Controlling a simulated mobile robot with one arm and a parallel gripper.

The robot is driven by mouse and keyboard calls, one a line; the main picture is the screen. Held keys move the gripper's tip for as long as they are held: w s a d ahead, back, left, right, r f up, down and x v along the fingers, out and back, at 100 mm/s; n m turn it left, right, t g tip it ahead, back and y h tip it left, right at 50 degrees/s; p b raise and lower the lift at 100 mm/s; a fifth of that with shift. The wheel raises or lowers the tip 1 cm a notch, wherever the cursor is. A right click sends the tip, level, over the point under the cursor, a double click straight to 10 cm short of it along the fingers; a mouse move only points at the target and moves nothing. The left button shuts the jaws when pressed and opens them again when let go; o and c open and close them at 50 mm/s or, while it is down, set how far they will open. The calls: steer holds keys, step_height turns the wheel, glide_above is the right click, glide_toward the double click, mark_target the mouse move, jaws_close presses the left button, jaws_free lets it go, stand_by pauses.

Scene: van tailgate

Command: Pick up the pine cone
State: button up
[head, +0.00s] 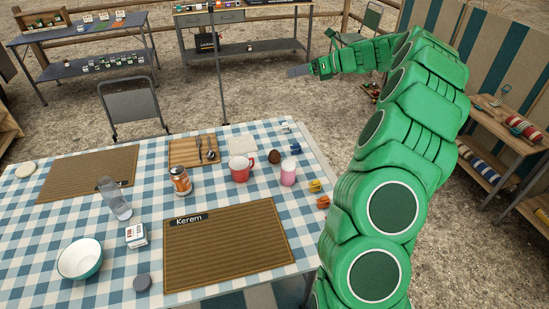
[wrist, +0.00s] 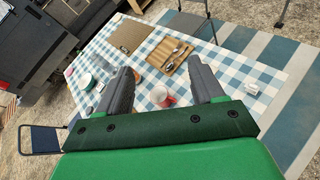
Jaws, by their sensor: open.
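A small dark brown rounded thing, which looks like the pine cone (head: 274,157), sits on the checkered table between the red mug (head: 241,170) and a pink cup (head: 288,173). My gripper (head: 296,71) is far from it, raised beyond the table's back right corner in the head view. In the wrist view my gripper (wrist: 158,67) is open with nothing between its two grey fingers. The red mug also shows there (wrist: 162,97), low between the fingers. I cannot make out the pine cone in the wrist view; the right finger may hide it.
A wooden board with cutlery (head: 205,140), an orange-labelled jar (head: 180,181) and yellow and orange small items (head: 315,186) are near. Brown mats (head: 230,255), a bowl (head: 80,259) and a glass (head: 116,205) fill the front and left. A shelf (head: 495,125) stands right.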

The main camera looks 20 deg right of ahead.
glide_toward(278, 156)
steer(key=w, duration=0.1)
steer(key=w+a+f, duration=0.1)
steer(key=shift+w+a+f, duration=0.2)
steer(key=shift+w+f, duration=0.1)
steer(key=shift+w, duration=0.05)
steer(key=shift+w+a+f, duration=0.15)
steer(key=shift+a+f, duration=0.1)
steer(key=shift+x, duration=3.55)
steer(key=shift+f, duration=0.1)
steer(key=shift+c, duration=0.3)
steer(key=c, duration=0.7)
